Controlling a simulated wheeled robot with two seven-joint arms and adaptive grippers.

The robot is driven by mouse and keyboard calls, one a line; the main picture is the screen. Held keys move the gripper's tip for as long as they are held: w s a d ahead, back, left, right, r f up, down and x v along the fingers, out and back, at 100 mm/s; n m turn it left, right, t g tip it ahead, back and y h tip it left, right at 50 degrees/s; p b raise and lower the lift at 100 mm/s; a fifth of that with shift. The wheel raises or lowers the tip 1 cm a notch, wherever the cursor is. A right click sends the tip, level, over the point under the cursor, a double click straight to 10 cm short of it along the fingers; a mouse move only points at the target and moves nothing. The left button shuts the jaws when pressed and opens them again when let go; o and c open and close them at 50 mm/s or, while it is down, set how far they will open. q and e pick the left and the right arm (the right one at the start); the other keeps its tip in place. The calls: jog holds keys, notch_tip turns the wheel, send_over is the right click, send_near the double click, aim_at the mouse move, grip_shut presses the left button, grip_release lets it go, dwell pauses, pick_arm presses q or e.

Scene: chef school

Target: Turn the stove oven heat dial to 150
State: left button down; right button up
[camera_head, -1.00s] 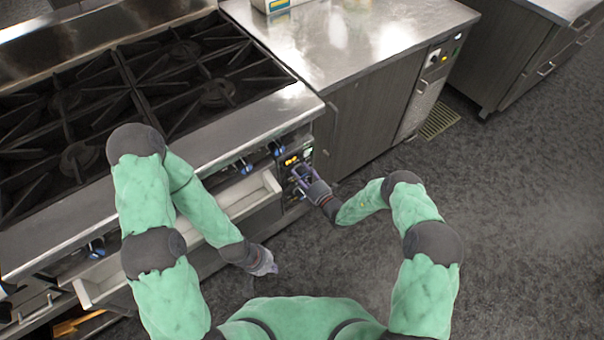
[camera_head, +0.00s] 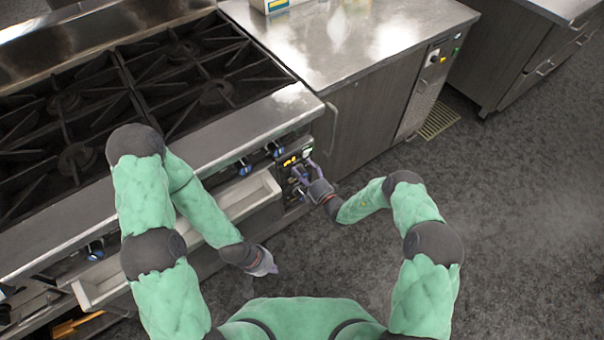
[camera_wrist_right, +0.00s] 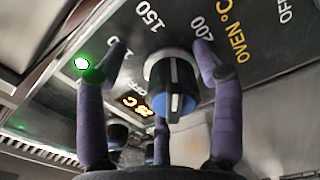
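The oven heat dial (camera_wrist_right: 172,88) is a black knob with blue sides on a dark panel in the right wrist view. Labels 150, 200 and OVEN °C surround it; another label is partly behind a finger. A pale line on the knob faces roughly between 150 and 200; the exact setting is unclear. My right gripper (camera_head: 306,174) is at the panel on the stove's right front. In the right wrist view its purple fingers (camera_wrist_right: 158,55) are spread on both sides of the dial, apparently clear of it. My left gripper (camera_head: 268,266) hangs low before the stove; its fingers are unclear.
A lit orange display (camera_head: 291,160) sits on the panel, and a green light (camera_wrist_right: 82,64) glows beside it. Blue knobs (camera_head: 244,167) line the stove front above a pale tray-like ledge (camera_head: 235,200). A steel counter (camera_head: 345,45) stands right of the stove. The floor at right is clear.

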jog(key=shift+s+a+f, duration=0.1)
jog(key=shift+s+a, duration=0.1)
jog(key=shift+s, duration=0.1)
jog(key=shift+s+d, duration=0.1)
jog(key=shift+s, duration=0.05)
jog(key=v, duration=1.1)
jog(key=shift+s+d, duration=0.15)
jog(key=shift+d, duration=0.15)
